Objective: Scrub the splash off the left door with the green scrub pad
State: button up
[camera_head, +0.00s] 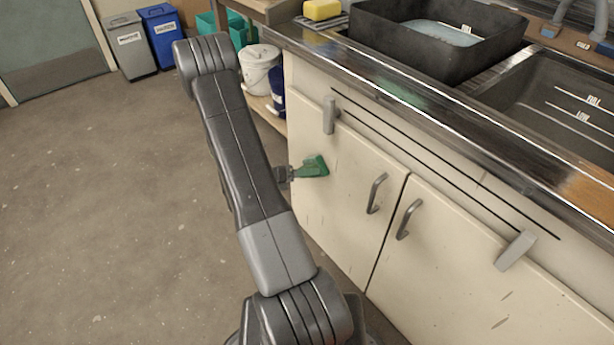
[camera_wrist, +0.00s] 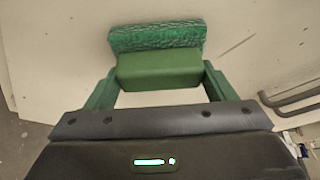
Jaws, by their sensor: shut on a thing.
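The green scrub pad (camera_wrist: 156,38) has a rough dark-green face and a smooth green block behind it. It also shows in the head view (camera_head: 317,165). My gripper (camera_wrist: 159,78) is shut on the block, with one green finger on each side. The cream left door (camera_head: 340,215) is in front of the pad, which is at its upper left part; whether the pad touches it I cannot tell. I make out no splash on the visible part of the door; the patch behind the pad is hidden. Thin dark scratches (camera_wrist: 236,46) show right of the pad.
The left door's bar handle (camera_head: 376,193) sticks out right of the pad. A grey slider (camera_head: 329,115) is above it on dark rails. The metal counter edge (camera_head: 400,78) overhangs the doors. White bucket (camera_head: 260,70) stands on the shelf at left. Open floor lies left.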

dwell(0.3)
jog(key=s+a, duration=0.3)
jog(key=a, duration=0.2)
jog(key=shift+s+p, duration=0.25)
jog(key=shift+p, duration=0.1)
jog(key=shift+s+a+p, duration=0.3)
jog(key=shift+s+a, duration=0.6)
jog(key=shift+a, duration=0.25)
